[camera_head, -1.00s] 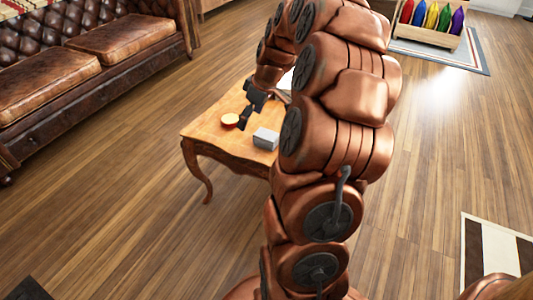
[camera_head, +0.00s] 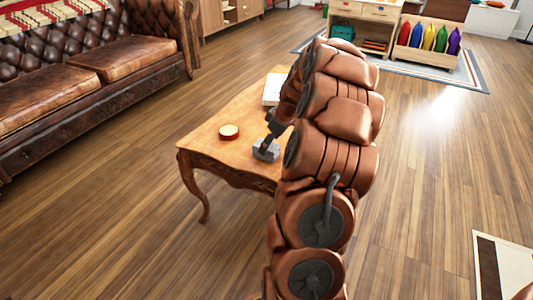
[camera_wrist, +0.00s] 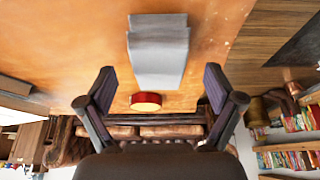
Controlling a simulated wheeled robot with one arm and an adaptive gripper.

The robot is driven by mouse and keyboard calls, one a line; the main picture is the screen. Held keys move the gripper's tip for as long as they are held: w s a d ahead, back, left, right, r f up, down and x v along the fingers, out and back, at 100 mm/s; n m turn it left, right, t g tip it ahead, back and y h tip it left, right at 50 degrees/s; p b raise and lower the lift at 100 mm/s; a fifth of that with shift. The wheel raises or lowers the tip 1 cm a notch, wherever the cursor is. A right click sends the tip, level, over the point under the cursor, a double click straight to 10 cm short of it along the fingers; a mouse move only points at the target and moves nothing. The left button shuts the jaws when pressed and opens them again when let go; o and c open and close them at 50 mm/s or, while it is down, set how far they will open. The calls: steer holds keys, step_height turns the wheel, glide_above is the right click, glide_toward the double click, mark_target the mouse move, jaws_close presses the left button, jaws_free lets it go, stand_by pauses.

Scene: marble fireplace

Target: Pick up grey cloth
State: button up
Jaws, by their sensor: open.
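The grey cloth (camera_head: 266,150) is a folded, block-like stack on the wooden table (camera_head: 215,135), near its front edge. In the wrist view the cloth (camera_wrist: 158,50) lies ahead of my gripper, centred between the finger lines. Whether the fingers touch the cloth cannot be told.
A round red-rimmed item (camera_head: 229,131) lies on the table left of the cloth; it also shows in the wrist view (camera_wrist: 146,100). A white, book-like item (camera_head: 273,88) lies farther back on the table. A brown leather sofa (camera_head: 90,70) stands at left. Open wooden floor lies at right.

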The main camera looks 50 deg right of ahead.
steer(key=x, duration=0.3)
steer(key=shift+b, duration=0.4)
steer(key=c, duration=1.2)
steer(key=shift+r, duration=0.1)
step_height(320, 180, up, 3)
steer(key=shift+r+p, duration=0.15)
steer(key=shift+p, duration=0.8)
steer(key=shift+a+r, duration=0.15)
steer(key=shift+r, duration=0.05)
steer(key=s+a+r+p, duration=0.1)
steer(key=s+a+p, duration=0.2)
steer(key=a, duration=1.2)
steer(key=shift+a+p, duration=0.2)
steer(key=shift+p, duration=0.35)
steer(key=shift+r, duration=0.1)
